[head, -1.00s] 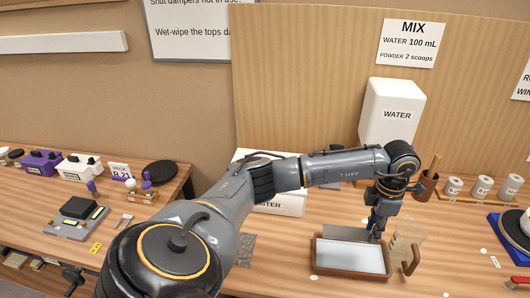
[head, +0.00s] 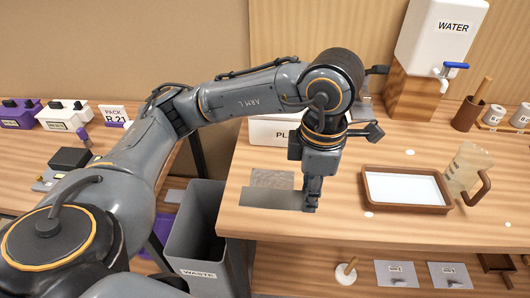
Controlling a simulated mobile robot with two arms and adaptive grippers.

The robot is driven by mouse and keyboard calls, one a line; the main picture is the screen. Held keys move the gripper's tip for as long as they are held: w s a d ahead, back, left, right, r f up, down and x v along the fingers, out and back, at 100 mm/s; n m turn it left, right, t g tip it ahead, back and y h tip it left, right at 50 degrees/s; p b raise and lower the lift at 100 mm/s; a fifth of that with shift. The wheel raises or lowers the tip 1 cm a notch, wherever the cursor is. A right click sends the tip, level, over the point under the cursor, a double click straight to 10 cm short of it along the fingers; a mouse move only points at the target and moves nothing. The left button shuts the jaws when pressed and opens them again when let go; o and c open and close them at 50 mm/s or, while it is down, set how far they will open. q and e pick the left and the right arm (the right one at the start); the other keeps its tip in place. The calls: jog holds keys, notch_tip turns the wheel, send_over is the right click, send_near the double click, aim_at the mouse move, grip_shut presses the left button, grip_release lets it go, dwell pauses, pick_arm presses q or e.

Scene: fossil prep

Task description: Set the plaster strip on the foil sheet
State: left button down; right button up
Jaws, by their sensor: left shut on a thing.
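The plaster strip (head: 268,198) is a flat, plain grey strip. My left gripper (head: 311,203) is shut on its right end and points down, with the strip reaching out to the left. The foil sheet (head: 271,178) is a mottled grey rectangle lying on the wooden table. The strip shows just in front of the sheet and overlaps its near edge in the picture, hiding part of it. I cannot tell whether the strip touches the foil or hangs a little above it. My right gripper is not in view.
A brown-rimmed tray (head: 372,200) with pale contents stands to the right, beside a clear jug (head: 466,172). A white box (head: 270,131) stands behind the foil, partly hidden by my arm. A grey waste bin (head: 190,250) stands below the table's left edge.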

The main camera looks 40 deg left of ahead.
pick_arm(q)
send_over(294, 189)
jog(key=s+d, duration=0.3)
notch_tip(294, 189, down, 4)
jog(key=f, duration=0.1)
jog(key=w+a+f+p, duration=0.1)
jog(key=w+a+f, duration=0.1)
jog(key=shift+a+f, duration=0.1)
jog(key=shift+f, duration=0.25)
jog(key=shift+w+a+f+p, duration=0.2)
jog(key=shift+w+f+p, duration=0.15)
jog(key=shift+f, duration=0.15)
jog(key=f, duration=0.1)
jog(key=f+p, duration=0.1)
jog(key=f, duration=0.1)
jog(key=shift+w+a+p, duration=0.2)
jog(key=shift+p, duration=0.1)
jog(key=shift+f, duration=0.35)
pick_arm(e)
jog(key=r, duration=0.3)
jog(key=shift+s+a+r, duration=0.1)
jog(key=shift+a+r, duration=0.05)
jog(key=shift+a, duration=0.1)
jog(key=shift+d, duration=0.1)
